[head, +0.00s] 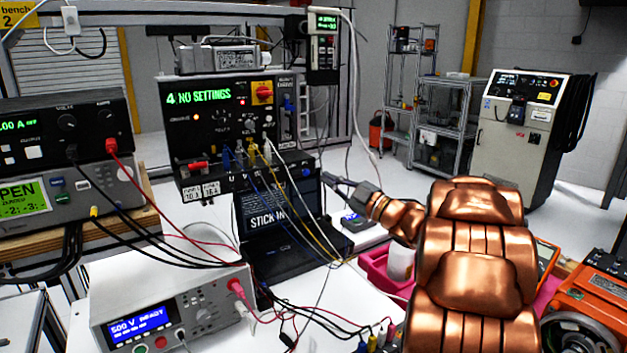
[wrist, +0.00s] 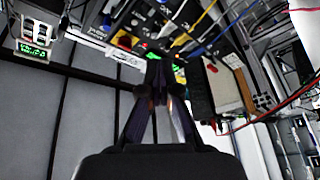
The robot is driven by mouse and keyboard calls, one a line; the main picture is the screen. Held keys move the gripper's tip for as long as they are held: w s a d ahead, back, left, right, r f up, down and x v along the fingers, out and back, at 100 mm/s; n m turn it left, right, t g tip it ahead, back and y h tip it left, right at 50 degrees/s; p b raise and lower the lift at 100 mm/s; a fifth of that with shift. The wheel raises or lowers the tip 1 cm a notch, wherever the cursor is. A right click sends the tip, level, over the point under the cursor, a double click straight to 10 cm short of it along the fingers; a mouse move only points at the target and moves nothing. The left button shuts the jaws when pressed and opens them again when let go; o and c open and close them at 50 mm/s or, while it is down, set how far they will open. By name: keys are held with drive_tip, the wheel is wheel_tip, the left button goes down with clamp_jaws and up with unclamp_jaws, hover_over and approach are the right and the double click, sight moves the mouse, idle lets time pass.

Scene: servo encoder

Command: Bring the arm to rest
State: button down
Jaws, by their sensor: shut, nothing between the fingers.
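My copper-coloured arm (head: 475,260) reaches in from the lower right in the head view, over the right part of the bench. My gripper (head: 326,179) is at its far end, pointing left towards the black control panel (head: 222,140). In the wrist view my gripper (wrist: 157,85) shows as two dark fingers that meet at the tips. It is shut and holds nothing. Cables and the panel's green display lie beyond the tips in that view. The arm covers part of the bench's right side.
An open laptop (head: 268,218) stands below the panel, with several cables hanging in front. A white 500 V tester (head: 165,310) is at the front left. A pink tray (head: 376,268) with a white cup (head: 401,262) sits beside my arm. An orange device (head: 590,310) is at the right.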

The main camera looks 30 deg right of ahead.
drive_tip(key=shift+w, duration=0.1)
drive_tip(key=s+a+f+m+g+h, duration=1.05)
drive_tip(key=s+f+m+g, duration=0.25)
drive_tip(key=s+f, duration=0.15)
drive_tip(key=s+a+f+g+y, duration=0.1)
drive_tip(key=s+a+f+g, duration=0.2)
drive_tip(key=s+a, duration=0.5)
drive_tip(key=s+a+f+g+y, duration=0.2)
drive_tip(key=s+a+g, duration=0.3)
drive_tip(key=s, duration=1.2)
drive_tip(key=a+f, duration=0.1)
drive_tip(key=a, duration=0.2)
drive_tip(key=shift+a, duration=0.35)
drive_tip(key=shift+f, duration=0.1)
